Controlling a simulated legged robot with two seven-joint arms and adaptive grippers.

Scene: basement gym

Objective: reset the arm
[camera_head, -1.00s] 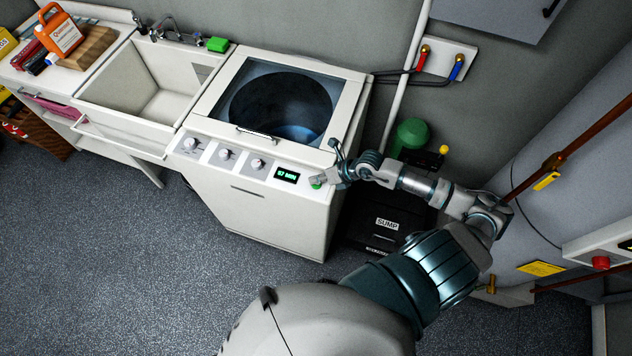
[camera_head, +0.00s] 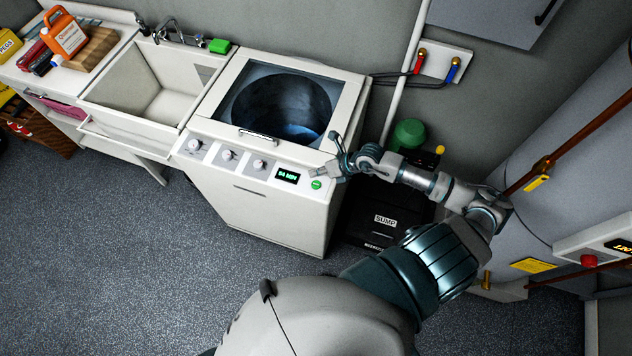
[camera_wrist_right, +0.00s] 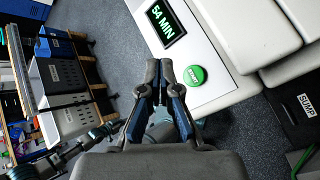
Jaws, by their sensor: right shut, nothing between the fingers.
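My right arm (camera_head: 425,180) reaches in from the lower right of the head view. Its gripper (camera_head: 322,172) is at the front right corner of the washing machine (camera_head: 240,212), just above the green start button (camera_head: 316,184). In the right wrist view the gripper's fingers (camera_wrist_right: 159,66) are together and empty. The green button (camera_wrist_right: 194,75) shows beside the fingertips, apart from them in the picture. The display (camera_wrist_right: 166,22) reads 54 MIN. My left gripper is not in the head view.
A black sump box (camera_head: 378,218) and a green dome (camera_head: 409,134) stand right of the machine. A grey tank with a copper pipe (camera_head: 575,150) is at the right. A sink (camera_head: 150,90) stands left. The grey floor (camera_head: 110,250) in front is clear.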

